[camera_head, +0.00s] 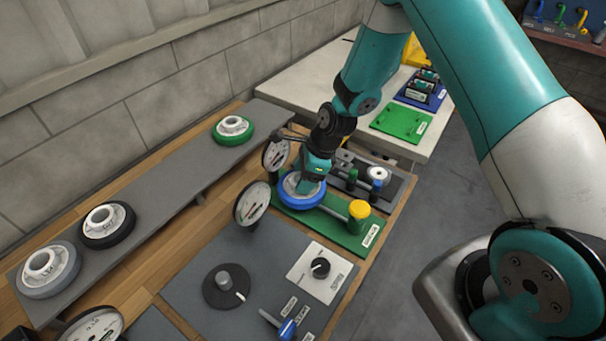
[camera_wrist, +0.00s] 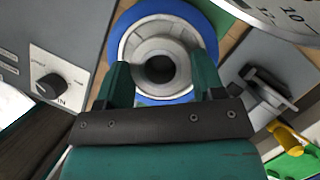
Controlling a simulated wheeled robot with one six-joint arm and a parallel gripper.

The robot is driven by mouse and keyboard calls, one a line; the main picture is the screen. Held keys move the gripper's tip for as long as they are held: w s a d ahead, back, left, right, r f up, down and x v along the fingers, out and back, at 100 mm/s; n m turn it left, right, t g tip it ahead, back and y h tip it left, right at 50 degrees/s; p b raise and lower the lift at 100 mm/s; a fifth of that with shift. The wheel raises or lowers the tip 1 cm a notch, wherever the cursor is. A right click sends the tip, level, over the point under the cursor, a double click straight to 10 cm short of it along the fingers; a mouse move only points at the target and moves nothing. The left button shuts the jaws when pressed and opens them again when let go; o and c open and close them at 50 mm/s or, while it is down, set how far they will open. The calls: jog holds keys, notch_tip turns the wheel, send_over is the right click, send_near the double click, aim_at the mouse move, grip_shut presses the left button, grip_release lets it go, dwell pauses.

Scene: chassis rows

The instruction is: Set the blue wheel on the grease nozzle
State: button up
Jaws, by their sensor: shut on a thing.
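The blue wheel (camera_head: 302,194) is a blue-rimmed disc with a pale grey hub. It is over the left part of a green board (camera_head: 345,236), and I cannot tell whether it touches the board. My gripper (camera_head: 303,181) is shut on the wheel's hub from above. In the wrist view the two teal fingers of my gripper (camera_wrist: 160,70) stand either side of the round hub of the blue wheel (camera_wrist: 122,45). The board carries a yellow-capped post (camera_head: 358,209) and a white label too small to read. I cannot make out the grease nozzle; the wheel and gripper hide part of the board.
Round dial gauges (camera_head: 251,203) stand close left of the wheel. A grey shelf (camera_head: 165,178) holds a green wheel (camera_head: 233,129), a black wheel (camera_head: 107,222) and a grey wheel (camera_head: 48,268). A grey panel with knobs (camera_head: 223,283) lies in front. Behind is a dark board with posts (camera_head: 376,176).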

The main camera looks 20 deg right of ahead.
jog(key=shift+f, duration=0.35)
jog(key=o, duration=1.2)
jog(key=shift+o, duration=0.2)
jog(key=b+v, duration=0.2)
jog(key=v, duration=1.5)
jog(key=shift+d+r, duration=0.15)
jog(key=shift+s, duration=0.15)
